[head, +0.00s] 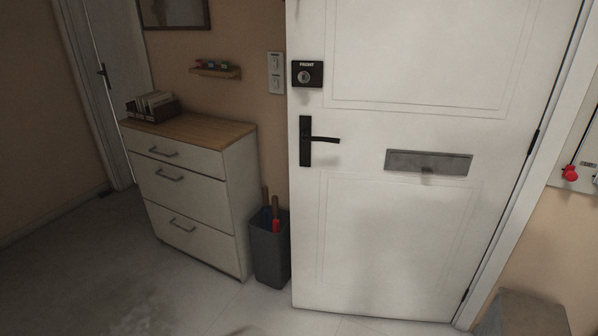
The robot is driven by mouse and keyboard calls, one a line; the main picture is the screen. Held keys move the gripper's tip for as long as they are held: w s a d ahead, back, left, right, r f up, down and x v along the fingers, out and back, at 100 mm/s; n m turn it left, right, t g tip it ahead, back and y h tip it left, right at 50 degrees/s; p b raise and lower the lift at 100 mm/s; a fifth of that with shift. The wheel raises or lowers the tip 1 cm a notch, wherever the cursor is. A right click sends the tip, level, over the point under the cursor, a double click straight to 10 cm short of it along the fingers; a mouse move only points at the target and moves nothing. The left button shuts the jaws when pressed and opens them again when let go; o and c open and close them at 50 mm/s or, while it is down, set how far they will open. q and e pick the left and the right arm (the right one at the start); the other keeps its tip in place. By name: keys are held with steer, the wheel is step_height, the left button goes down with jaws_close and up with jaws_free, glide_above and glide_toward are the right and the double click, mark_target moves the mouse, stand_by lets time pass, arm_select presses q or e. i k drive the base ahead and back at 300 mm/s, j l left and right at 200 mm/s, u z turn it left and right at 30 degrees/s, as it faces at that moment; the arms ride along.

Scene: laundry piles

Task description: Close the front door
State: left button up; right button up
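The white front door (424,230) fills the right half of the head view. It has a black lock plate marked FRONT (307,74), a black lever handle (322,140) on its left side and a grey mail slot (428,162). Its hinges are on the right, along the white door frame (540,170). No frame shows along its left edge, which overlaps the wall by the switches, so the door appears to stand open into the room; how far I cannot tell. The doorway opening is hidden. Neither of my grippers is in view.
A white dresser (190,195) with a wooden top stands at left. A dark bin (270,250) with handled items sits between it and the door's left edge. A grey box-like object (522,315) is at lower right. The floor at lower left is clear.

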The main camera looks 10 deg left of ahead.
mark_target(475, 80)
steer(key=i+j+u, duration=0.3)
steer(key=i, duration=0.4)
steer(key=i+j+u, duration=0.2)
steer(key=i, duration=0.2)
